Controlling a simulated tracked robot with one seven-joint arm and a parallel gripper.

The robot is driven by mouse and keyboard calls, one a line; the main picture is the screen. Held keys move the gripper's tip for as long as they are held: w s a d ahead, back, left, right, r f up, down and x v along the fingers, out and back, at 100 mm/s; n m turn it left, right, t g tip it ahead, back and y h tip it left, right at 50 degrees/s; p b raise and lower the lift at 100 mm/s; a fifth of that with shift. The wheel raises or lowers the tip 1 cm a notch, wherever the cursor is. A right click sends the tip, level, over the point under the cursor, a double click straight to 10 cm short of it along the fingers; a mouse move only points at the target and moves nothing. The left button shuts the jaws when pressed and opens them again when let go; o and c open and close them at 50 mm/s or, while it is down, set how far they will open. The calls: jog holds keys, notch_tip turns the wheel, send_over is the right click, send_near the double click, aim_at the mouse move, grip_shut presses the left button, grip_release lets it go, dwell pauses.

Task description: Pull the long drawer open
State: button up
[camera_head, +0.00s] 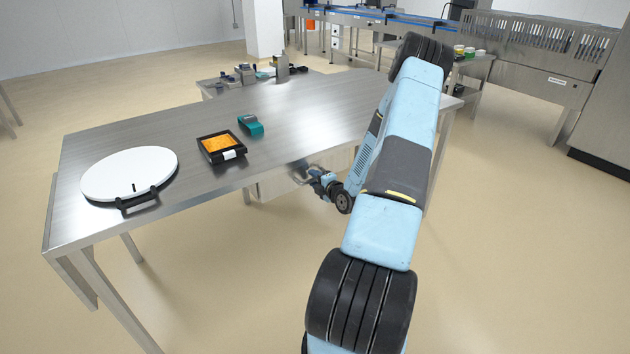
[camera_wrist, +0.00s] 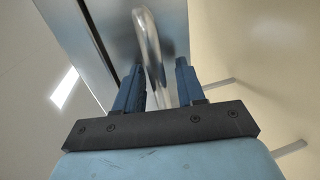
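The long drawer (camera_head: 275,186) hangs under the front edge of the steel table, its right part hidden behind my arm. Its bar handle (camera_head: 298,174) sticks out from the front. My gripper (camera_head: 313,175) is at this handle, below the table top. In the wrist view the handle (camera_wrist: 152,45) runs between the two blue fingers of my gripper (camera_wrist: 160,85), with a visible gap on the right finger's side. The fingers are apart and do not appear clamped on the bar. Beside the handle is the drawer's grey metal front (camera_wrist: 112,30).
The steel table (camera_head: 290,115) carries a white round board (camera_head: 125,172) with a black handle, a black tray of orange food (camera_head: 220,147) and a teal device (camera_head: 250,125). The floor (camera_head: 230,290) in front of the table is clear.

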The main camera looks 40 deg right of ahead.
grip_shut()
dwell(0.4)
